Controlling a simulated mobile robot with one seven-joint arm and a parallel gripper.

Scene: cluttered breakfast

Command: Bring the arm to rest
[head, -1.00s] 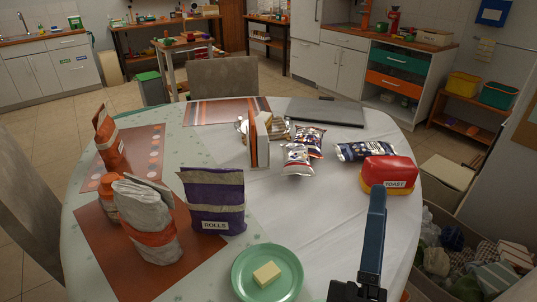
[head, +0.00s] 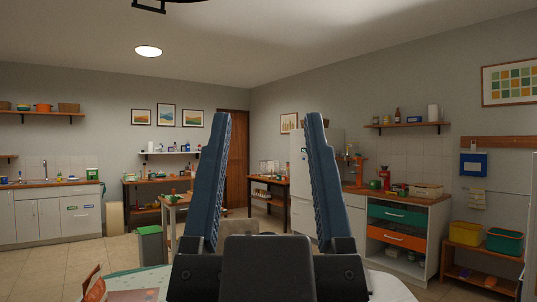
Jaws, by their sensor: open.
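My gripper (head: 267,122) stands upright in the middle of the head view, its two blue fingers pointing up and spread wide apart. Nothing is between the fingers except the far room behind them. Its dark body hides most of the round table (head: 392,287), of which only parts of the edge show at the bottom. An orange and white packet (head: 93,284) shows at the lower left on the table. The other things on the table are out of view or hidden.
A chair back (head: 238,226) stands behind the gripper, beyond the table. A green-lidded bin (head: 150,243) and a small side table (head: 172,203) stand at the left. A cabinet with an orange drawer (head: 397,238) and a low shelf with bins (head: 465,234) stand at the right.

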